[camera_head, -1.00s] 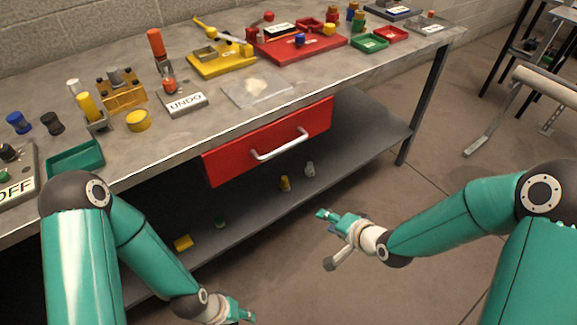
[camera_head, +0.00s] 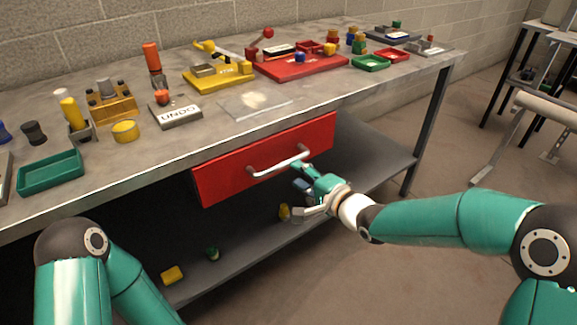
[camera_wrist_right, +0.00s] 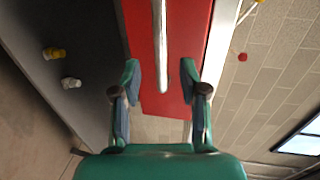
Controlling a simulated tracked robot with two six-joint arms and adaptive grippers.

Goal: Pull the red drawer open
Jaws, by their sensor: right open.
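The red drawer (camera_head: 225,176) sits under the workbench top, its front looking flush with the bench. Its silver bar handle (camera_head: 278,163) runs across the front. My right gripper (camera_head: 301,174) is open just in front of the right end of the handle. In the right wrist view the red drawer front (camera_wrist_right: 140,40) fills the top middle, and the handle (camera_wrist_right: 160,45) comes down between the open fingers of the right gripper (camera_wrist_right: 160,82). I cannot tell whether the fingers touch it. My left arm is at the lower left; its gripper is out of the frame.
The grey workbench top (camera_head: 330,90) carries a green tray (camera_head: 50,171), an UNDO block (camera_head: 176,115) and a red tray (camera_head: 300,66). A lower shelf (camera_head: 235,255) holds small yellow and green items.

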